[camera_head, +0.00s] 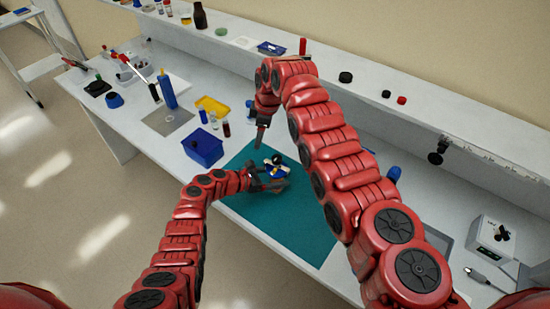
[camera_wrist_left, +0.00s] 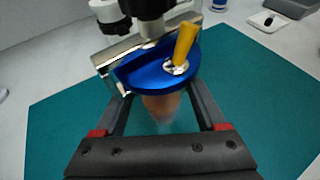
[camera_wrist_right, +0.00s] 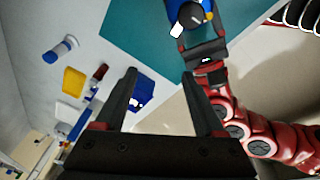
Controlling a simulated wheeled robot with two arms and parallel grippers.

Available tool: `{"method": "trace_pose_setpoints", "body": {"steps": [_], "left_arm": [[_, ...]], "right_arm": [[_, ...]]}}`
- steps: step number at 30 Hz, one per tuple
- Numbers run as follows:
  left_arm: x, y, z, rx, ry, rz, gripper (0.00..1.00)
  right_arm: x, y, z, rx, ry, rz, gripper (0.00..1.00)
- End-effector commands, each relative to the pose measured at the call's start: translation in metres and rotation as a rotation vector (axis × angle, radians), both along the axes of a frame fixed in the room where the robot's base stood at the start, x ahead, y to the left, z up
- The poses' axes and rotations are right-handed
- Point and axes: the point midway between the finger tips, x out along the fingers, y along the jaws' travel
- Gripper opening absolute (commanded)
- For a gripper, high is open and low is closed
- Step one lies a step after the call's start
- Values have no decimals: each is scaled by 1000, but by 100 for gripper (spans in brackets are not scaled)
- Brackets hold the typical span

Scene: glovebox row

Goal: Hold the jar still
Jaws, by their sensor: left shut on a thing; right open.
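A jar with a blue lid (camera_head: 275,170) stands over the teal mat (camera_head: 290,222). In the left wrist view its blue lid (camera_wrist_left: 150,77) carries a yellow stub and a metal piece, with a dark knob above. The pinkish, see-through body (camera_wrist_left: 162,106) shows under the lid. My left gripper (camera_head: 272,180) is shut on the jar, one finger at each side below the lid. Whether the jar's base touches the mat is hidden. My right gripper (camera_head: 262,133) is open and empty, above and left of the jar; its open fingers show in the right wrist view (camera_wrist_right: 160,80).
A blue bin (camera_head: 203,148) stands left of the mat, with small vials (camera_head: 226,129) and a yellow tray (camera_head: 212,106) behind it. A shelf along the wall holds small dark caps (camera_head: 345,77). A grey device (camera_head: 492,238) sits at the right. The mat's front is bare.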

Motion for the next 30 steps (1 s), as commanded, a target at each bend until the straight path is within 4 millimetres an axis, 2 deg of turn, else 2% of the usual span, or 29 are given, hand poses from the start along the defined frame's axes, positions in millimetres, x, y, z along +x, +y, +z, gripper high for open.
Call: {"method": "trace_pose_setpoints", "body": {"steps": [1,6,9,12,16,20,23,27,28,30], "left_arm": [[0,0,0,0,0,1,0],[0,0,0,0,0,1,0],[0,0,0,0,0,1,0],[0,0,0,0,0,0,0],[0,0,0,0,0,0,0],[0,0,0,0,0,0,0],[0,0,0,0,0,0,0],[0,0,0,0,0,0,0],[0,0,0,0,0,0,0],[0,0,0,0,0,0,0]], "right_arm": [[6,16,-13,81,-10,-118,71],[29,58,-36,417,10,-594,71],[37,73,-41,629,71,-865,71],[41,78,-43,847,167,-1127,71],[41,69,-47,1127,345,-1448,71],[32,49,-47,1410,588,-1729,71],[19,29,-44,1625,827,-1901,71],[-6,-7,-34,1920,1245,-2052,71],[-14,-16,-33,-1947,-1330,2046,71],[-31,-36,-27,-1820,-1397,1811,71]]}}
